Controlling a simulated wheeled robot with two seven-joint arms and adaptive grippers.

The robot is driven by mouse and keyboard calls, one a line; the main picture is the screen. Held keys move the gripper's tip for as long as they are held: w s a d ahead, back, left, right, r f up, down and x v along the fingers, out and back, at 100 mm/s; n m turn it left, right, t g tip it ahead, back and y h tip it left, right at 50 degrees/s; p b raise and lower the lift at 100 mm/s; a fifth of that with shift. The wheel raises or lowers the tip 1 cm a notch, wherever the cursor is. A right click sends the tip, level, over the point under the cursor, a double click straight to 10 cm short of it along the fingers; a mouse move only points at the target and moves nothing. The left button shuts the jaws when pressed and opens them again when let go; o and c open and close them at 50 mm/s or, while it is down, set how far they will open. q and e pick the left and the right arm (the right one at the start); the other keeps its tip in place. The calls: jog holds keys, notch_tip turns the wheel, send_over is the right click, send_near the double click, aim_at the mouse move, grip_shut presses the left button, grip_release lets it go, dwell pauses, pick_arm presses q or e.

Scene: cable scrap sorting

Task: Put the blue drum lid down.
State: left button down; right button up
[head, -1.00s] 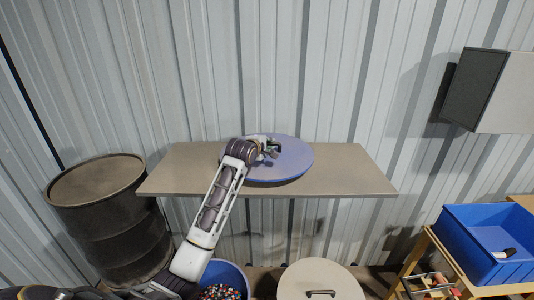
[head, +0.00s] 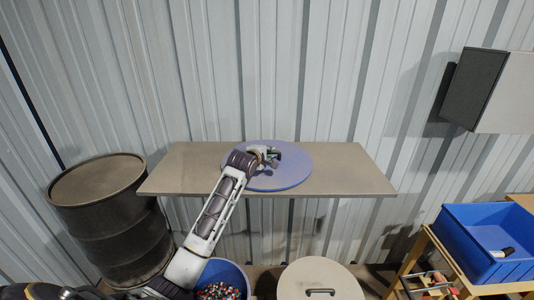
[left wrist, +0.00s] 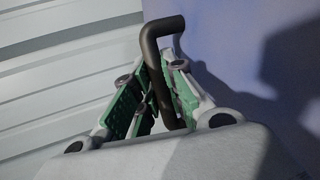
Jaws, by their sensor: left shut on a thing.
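The blue drum lid (head: 293,176) is a flat round disc at the middle of the wall shelf (head: 195,172). It looks level; whether it touches the shelf or hangs just above it I cannot tell. My left gripper (head: 270,155) is over the lid's upper face, shut on its dark bent handle. The left wrist view shows the handle (left wrist: 155,60) between the green-padded fingers of the gripper (left wrist: 150,105), with the lid's blue face (left wrist: 225,45) behind. My right gripper is not in view.
A blue drum (head: 243,273) with colourful scrap stands open below the shelf, beside a drum with a beige lid (head: 300,275). A dark barrel (head: 110,225) stands left. A blue bin (head: 470,240) sits on a wooden bench at right. The shelf's left and right ends are clear.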

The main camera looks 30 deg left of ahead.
pick_arm(q)
jog(key=c, duration=1.5)
grip_release()
jog(key=shift+r, duration=0.1)
jog(key=shift+b+v, duration=0.85)
jog(key=shift+v, duration=2.05)
jog(key=shift+b+v, duration=0.65)
jog(key=shift+v, duration=2.5)
